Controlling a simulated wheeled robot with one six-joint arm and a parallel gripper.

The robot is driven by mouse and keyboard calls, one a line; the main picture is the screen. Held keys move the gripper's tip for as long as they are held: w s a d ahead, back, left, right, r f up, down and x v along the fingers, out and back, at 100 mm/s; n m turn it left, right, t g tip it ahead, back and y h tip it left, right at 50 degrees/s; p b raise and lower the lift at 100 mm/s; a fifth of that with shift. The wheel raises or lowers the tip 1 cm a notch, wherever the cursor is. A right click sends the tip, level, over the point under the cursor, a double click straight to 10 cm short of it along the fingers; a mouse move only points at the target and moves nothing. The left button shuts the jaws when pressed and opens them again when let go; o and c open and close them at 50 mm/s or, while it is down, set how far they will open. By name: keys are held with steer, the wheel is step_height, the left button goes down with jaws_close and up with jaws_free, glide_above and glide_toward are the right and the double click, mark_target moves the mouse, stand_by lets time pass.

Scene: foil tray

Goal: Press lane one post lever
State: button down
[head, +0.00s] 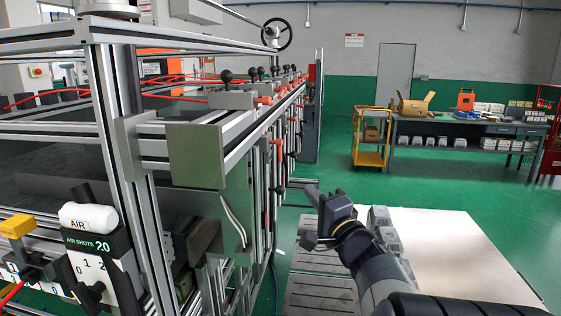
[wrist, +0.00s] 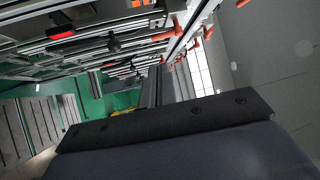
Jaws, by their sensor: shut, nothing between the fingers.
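A row of black-knobbed levers (head: 226,76) stands along the top rail of the aluminium frame machine in the head view. Orange-red handles (head: 264,100) sit along the same rail. I see no readable lane label, so I cannot tell which lever is lane one post. My gripper (head: 312,192) is shut and empty, right of the machine and lower than the rail, apart from the levers. The wrist view shows the frame tilted, with several orange-red handles (wrist: 180,30) near the top.
The machine's metal frame (head: 108,140) fills the left, with a control panel marked AIR SHOTS (head: 92,243) at its near corner. A pale flat board (head: 450,250) lies on the right. A yellow cart (head: 371,140) and workbench (head: 460,128) stand at the back.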

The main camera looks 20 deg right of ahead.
mark_target(281, 157)
steer(key=p+x, duration=0.3)
steer(key=x, duration=1.1)
steer(key=shift+d, duration=0.1)
steer(key=shift+f, duration=0.1)
steer(key=shift+f+b, duration=0.1)
steer(key=shift+b, duration=0.5)
steer(key=shift+w+d+t, duration=0.1)
steer(key=shift+t, duration=0.2)
